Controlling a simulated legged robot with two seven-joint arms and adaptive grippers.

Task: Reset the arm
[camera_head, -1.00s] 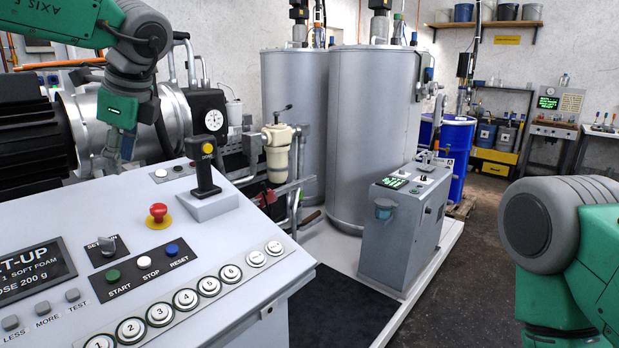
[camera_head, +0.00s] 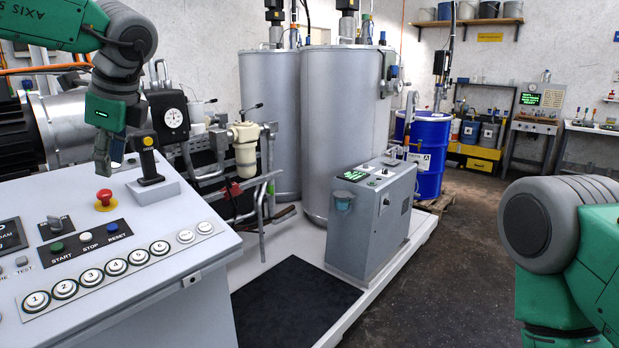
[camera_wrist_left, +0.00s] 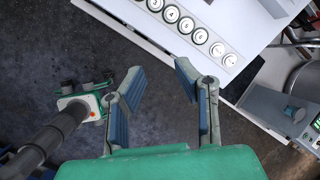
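My left arm comes in from the upper left in the head view, and its gripper (camera_head: 108,160) hangs over the back of the control panel (camera_head: 75,190), left of the yellow-topped joystick (camera_head: 148,160). In the left wrist view the two blue-padded fingers of this gripper (camera_wrist_left: 160,85) stand wide apart with nothing between them. Dark floor and the panel's edge show beyond them. My right arm shows at the right edge of the head view; its gripper is out of the picture.
The panel carries a red stop button (camera_head: 104,197) and several numbered buttons. A grey pump cabinet (camera_head: 370,215) stands on the white platform in front of two tall grey tanks (camera_head: 343,125). A blue drum (camera_head: 425,150) is behind. Dark floor (camera_head: 440,280) is clear at right.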

